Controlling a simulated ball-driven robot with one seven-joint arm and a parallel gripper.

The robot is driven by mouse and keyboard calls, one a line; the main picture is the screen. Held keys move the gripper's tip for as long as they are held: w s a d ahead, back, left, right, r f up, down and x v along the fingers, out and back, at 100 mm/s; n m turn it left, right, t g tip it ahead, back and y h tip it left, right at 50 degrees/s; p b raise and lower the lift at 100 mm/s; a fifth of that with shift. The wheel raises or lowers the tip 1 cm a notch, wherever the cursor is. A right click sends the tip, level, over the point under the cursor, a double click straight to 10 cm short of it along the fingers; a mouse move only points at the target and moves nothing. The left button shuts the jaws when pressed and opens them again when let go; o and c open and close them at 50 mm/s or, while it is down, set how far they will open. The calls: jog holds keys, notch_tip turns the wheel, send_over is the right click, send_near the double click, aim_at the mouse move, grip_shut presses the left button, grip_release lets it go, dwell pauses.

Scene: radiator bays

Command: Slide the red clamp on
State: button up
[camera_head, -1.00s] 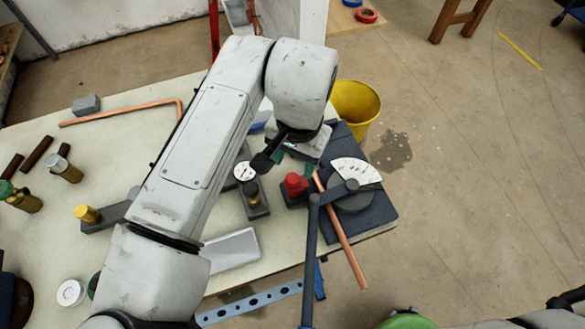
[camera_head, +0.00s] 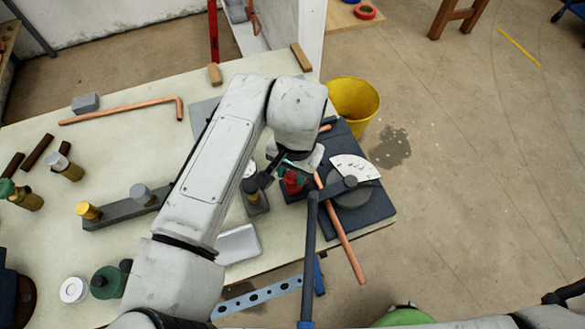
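The red clamp (camera_head: 292,183) sits on a dark block at the left side of the dark pipe bender (camera_head: 375,205), close to a copper pipe. The copper pipe (camera_head: 345,240) lies across the bender and sticks out past the table's front edge. My gripper (camera_head: 292,173) is right at the clamp, pointing down over it. My wrist covers the clamp's upper part. Teal finger parts show beside the red, but whether they touch it or are closed on it cannot be made out.
The bender's long dark lever (camera_head: 310,250) stands close to the right of my gripper. A gauge block (camera_head: 255,197) stands just left, with a white tray (camera_head: 238,244) nearer. A yellow bucket (camera_head: 353,104) is on the floor behind. The floor at right is mostly clear.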

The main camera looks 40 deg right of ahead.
grip_shut()
jog(key=d, duration=0.1)
jog(key=s+d+p, duration=0.1)
jog(key=d, duration=0.1)
jog(key=shift+d, duration=0.15)
jog(key=shift+o, duration=2.2)
grip_release()
jog(key=shift+r, duration=0.1)
notch_tip(320, 180, up, 11)
jog(key=b, duration=0.1)
jog(key=shift+s+d+f, duration=0.15)
jog(key=shift+s+f, duration=0.05)
jog(key=shift+s, duration=0.1)
